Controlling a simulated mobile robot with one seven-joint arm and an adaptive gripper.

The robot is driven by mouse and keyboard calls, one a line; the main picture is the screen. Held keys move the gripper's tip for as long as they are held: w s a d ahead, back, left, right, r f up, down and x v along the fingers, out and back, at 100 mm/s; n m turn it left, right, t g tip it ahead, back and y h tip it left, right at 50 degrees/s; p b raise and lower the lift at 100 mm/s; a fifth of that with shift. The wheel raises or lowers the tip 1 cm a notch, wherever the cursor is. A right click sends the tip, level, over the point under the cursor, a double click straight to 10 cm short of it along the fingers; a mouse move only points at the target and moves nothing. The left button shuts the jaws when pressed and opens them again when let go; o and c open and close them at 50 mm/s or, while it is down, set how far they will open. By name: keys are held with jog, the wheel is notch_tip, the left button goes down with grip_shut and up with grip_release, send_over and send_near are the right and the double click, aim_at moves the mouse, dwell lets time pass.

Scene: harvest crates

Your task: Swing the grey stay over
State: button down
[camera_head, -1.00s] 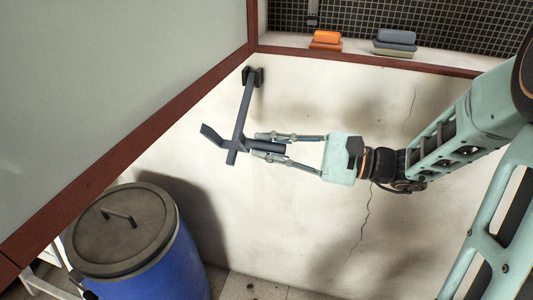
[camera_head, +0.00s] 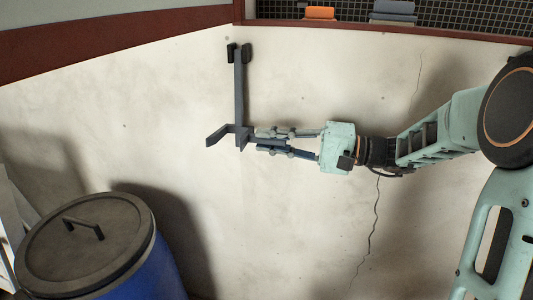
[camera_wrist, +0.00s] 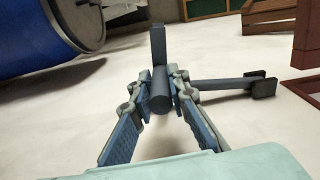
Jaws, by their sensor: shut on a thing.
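The grey stay (camera_head: 239,88) is a dark grey bar. Its upper end sits at a dark bracket (camera_head: 232,53) on the pale wall, and it hangs nearly straight down in the head view. At its lower end are an angled arm to the left and a round handle to the right. My gripper (camera_head: 268,140) is shut on this handle from the right. In the wrist view, the handle's round end (camera_wrist: 160,104) lies between my two fingers (camera_wrist: 161,92), and the bar runs right to the bracket (camera_wrist: 262,87). The fingers partly hide the handle in the head view.
A blue barrel (camera_head: 156,272) with a dark lid (camera_head: 85,246) stands at lower left. A red-brown rail (camera_head: 120,48) crosses above the wall. An orange box (camera_head: 320,13) and a grey-blue box (camera_head: 393,11) sit on the ledge. The wall below the stay is clear.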

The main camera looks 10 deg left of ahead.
jog(key=shift+w+d+f+b, duration=0.1)
jog(key=shift+w+f+b, duration=0.15)
jog(key=shift+w, duration=0.35)
jog(key=shift+w+d+f+b, duration=0.1)
jog(key=shift+w+f+b, duration=0.1)
jog(key=shift+w, duration=0.4)
jog(key=c, duration=1.9)
grip_release()
jog(key=shift+w, duration=0.1)
jog(key=shift+o, duration=0.3)
jog(key=s+d, duration=0.1)
jog(key=d, duration=1.1)
